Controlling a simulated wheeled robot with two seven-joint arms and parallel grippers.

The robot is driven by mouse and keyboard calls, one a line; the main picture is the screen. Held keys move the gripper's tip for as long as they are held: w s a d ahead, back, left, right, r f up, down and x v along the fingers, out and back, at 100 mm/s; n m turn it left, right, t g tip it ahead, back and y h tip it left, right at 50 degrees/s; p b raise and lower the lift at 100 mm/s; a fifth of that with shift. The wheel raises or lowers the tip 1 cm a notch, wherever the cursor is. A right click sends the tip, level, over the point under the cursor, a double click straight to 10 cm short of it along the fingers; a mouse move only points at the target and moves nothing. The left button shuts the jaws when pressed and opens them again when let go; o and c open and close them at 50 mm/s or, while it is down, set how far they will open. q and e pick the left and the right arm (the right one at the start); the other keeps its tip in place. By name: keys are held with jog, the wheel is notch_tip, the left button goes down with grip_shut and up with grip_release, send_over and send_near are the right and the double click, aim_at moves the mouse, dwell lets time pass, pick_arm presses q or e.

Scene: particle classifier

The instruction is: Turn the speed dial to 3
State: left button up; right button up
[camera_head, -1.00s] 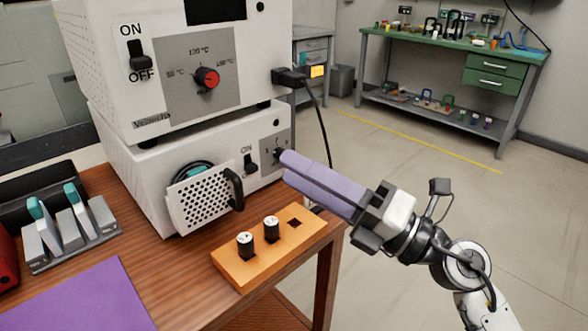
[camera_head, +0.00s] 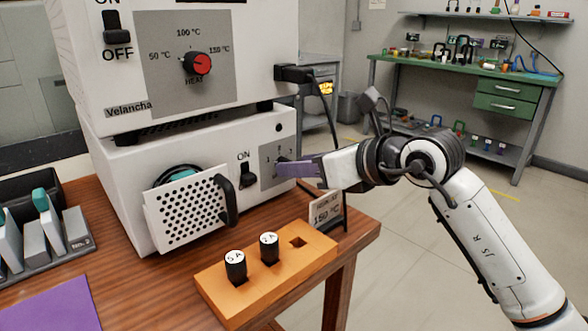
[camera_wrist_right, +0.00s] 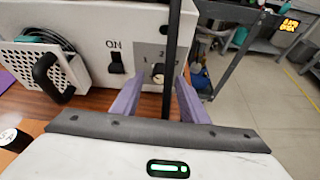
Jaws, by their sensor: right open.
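The speed dial (camera_wrist_right: 158,72) is a small knob on a grey panel (camera_wrist_right: 149,53) of the lower white machine (camera_head: 130,160). Small numbers surround it; which one it points to is too small to tell. In the head view the dial and part of its panel (camera_head: 267,165) are largely hidden by my right gripper (camera_head: 300,170). My right gripper's purple fingers (camera_wrist_right: 157,97) are open, one on each side of the dial in the wrist view. I cannot tell whether they touch it. My left gripper is not in view.
A black cable (camera_wrist_right: 173,50) hangs close to the right finger. The ON switch (camera_head: 247,172) and perforated door (camera_head: 190,210) are left of the dial. An orange block (camera_head: 270,277) with two black-sided vials and a "150 °C" card (camera_head: 326,211) stand below.

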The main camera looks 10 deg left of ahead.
jog(key=shift+x, duration=1.25)
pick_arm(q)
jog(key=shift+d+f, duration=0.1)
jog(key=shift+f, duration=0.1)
